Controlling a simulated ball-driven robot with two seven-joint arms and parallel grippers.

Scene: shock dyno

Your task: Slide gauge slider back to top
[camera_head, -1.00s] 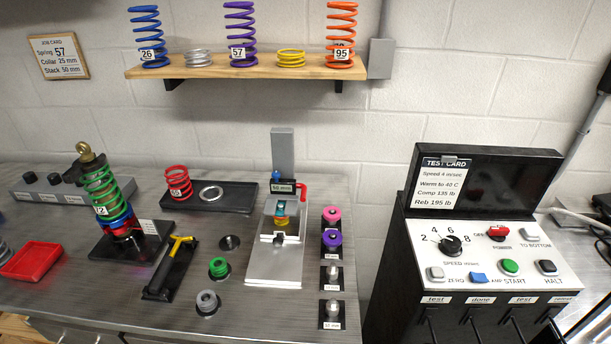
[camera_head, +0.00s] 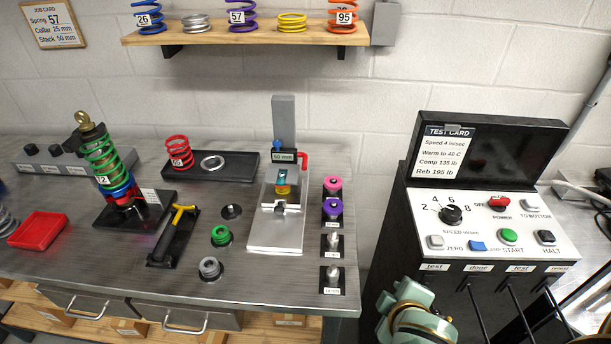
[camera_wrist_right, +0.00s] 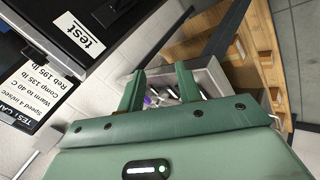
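The gauge is a grey upright column (camera_head: 284,118) on a pale base plate (camera_head: 273,232), right of centre on the bench in the head view. Its slider (camera_head: 285,156), with a "50 mm" readout, a blue knob and a red lever, sits partway down the column. Below it is a small teal and yellow stack (camera_head: 282,183); I cannot tell whether they touch. My right gripper (camera_wrist_right: 158,76) is open and empty in the wrist view, away from the gauge. In the head view part of my right arm shows at the bottom right. My left gripper is out of view.
The black control box (camera_head: 490,215) stands right of the gauge. Purple and pink pieces stand on small mats (camera_head: 332,220) between them. A shelf (camera_head: 250,38) of springs hangs behind.

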